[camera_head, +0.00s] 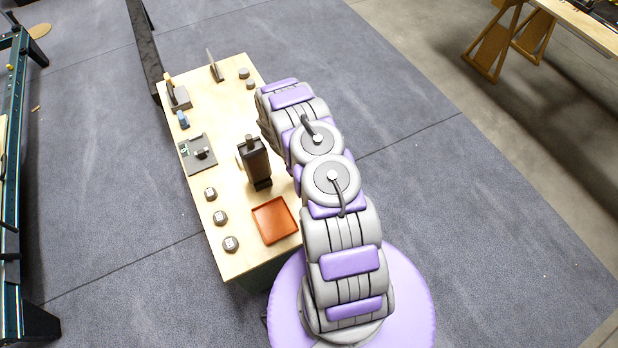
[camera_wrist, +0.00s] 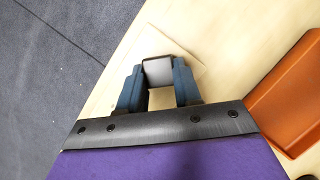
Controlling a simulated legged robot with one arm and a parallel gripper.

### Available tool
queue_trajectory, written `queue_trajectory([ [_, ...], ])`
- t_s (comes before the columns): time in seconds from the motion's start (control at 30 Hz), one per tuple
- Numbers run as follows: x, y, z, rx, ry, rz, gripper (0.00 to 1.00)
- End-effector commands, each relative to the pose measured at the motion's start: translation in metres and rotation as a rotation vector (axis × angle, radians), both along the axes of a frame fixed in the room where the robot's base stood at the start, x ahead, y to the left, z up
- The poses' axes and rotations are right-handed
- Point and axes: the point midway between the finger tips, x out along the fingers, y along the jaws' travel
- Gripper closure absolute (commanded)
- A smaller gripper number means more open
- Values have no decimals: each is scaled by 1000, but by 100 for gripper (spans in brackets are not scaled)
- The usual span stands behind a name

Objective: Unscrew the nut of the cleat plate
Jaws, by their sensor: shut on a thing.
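The cleat plate is probably the flat grey plate (camera_head: 187,158) at the left edge of the bench in the head view. A small dark raised part (camera_head: 202,153) stands on it; I cannot tell if that is the nut. In the wrist view my gripper (camera_wrist: 159,82) has its dark blue fingers closed on both sides of a small grey block (camera_wrist: 158,71). I cannot tell whether this block is the nut. A pale square (camera_wrist: 187,62) lies behind it. I cannot make out my gripper's fingers in the head view.
The pale bench (camera_head: 232,98) carries an orange-red tray (camera_head: 275,220), also in the wrist view (camera_wrist: 292,95). Several grey knobs (camera_head: 220,217) line the left edge. A blue piece (camera_head: 183,119) lies farther back.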

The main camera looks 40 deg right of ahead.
Motion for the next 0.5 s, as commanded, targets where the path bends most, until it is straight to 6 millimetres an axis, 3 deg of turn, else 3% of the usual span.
queue_trajectory([
  [0.2,0,1,-3,2,-1,-5,95],
  [0.23,0,1,-3,2,-1,-5,64],
  [0.5,-2,2,-3,3,2,-8,38],
])
